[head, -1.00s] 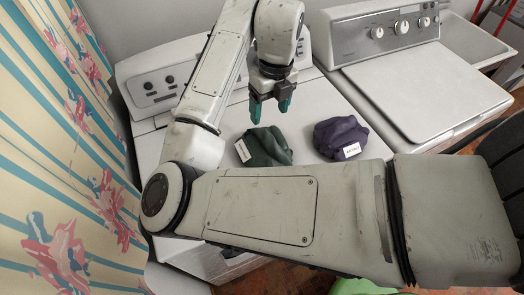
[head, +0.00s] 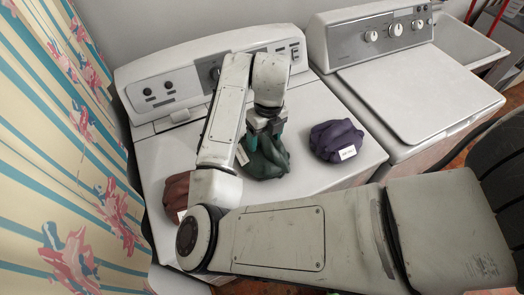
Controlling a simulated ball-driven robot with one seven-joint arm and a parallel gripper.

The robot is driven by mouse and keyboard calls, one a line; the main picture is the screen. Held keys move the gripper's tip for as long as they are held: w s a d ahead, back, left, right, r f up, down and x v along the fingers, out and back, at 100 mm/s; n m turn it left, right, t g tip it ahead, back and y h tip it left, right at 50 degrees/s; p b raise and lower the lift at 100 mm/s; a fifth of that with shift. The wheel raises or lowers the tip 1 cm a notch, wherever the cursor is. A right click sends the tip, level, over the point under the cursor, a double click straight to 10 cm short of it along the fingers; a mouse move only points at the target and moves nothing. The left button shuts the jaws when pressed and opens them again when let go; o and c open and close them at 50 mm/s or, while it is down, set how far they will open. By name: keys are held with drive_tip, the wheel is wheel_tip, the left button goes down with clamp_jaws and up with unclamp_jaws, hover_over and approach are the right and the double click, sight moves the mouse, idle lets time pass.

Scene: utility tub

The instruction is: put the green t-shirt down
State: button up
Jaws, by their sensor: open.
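The green t-shirt (head: 267,163) is a dark green crumpled bundle with a white tag, on the white top of the left machine (head: 318,188). My gripper (head: 264,132) points down at its upper part, with its green fingers open. The fingers overlap the cloth in the picture, and their tips are hard to tell from it. I cannot tell whether they touch it.
A purple bundle (head: 335,139) with a white tag lies to the right. A reddish-brown bundle (head: 175,190) lies to the left, partly behind my arm. A second white machine (head: 420,90) stands at right, and a patterned curtain (head: 60,160) hangs at left.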

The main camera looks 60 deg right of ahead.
clamp_jaws()
idle(0.5)
drive_tip(key=shift+r, duration=0.1)
drive_tip(key=shift+r+p, duration=0.3)
drive_tip(key=shift+r, duration=0.25)
wheel_tip(320, 180, up, 2)
drive_tip(key=s+a+r, duration=0.3)
drive_tip(key=s+r, duration=0.7)
drive_tip(key=s, duration=0.4)
wheel_tip(320, 180, down, 6)
drive_tip(key=b, duration=0.5)
drive_tip(key=shift+w+d+r, duration=0.15)
